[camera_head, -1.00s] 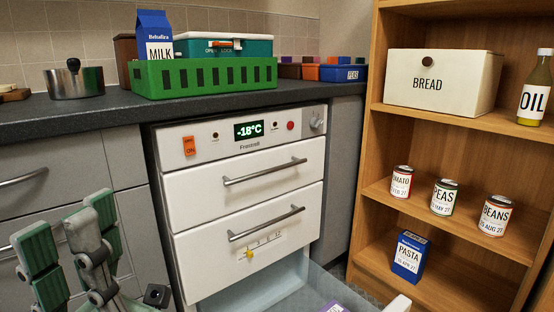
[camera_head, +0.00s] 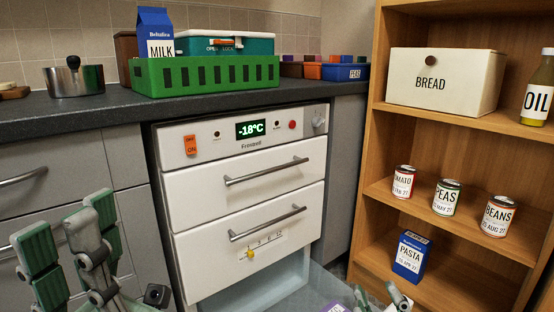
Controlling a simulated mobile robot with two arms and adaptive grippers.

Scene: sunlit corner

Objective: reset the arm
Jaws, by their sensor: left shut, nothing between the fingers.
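My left gripper (camera_head: 72,245), with green ribbed pads on grey links, is in the lower left, in front of the grey cabinet doors. It is shut and holds nothing. Grey parts of my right gripper (camera_head: 384,298) show at the bottom edge, right of centre, over the open freezer drawer. Most of it is cut off by the frame, so I cannot tell whether it is open or shut.
The freezer (camera_head: 240,200) has its bottom drawer (camera_head: 290,292) pulled out, with a purple-and-white item (camera_head: 335,308) inside. The wooden shelf (camera_head: 460,268) at right holds cans, a pasta box (camera_head: 411,256) and a bread box (camera_head: 440,82). A green crate (camera_head: 205,78) stands on the counter.

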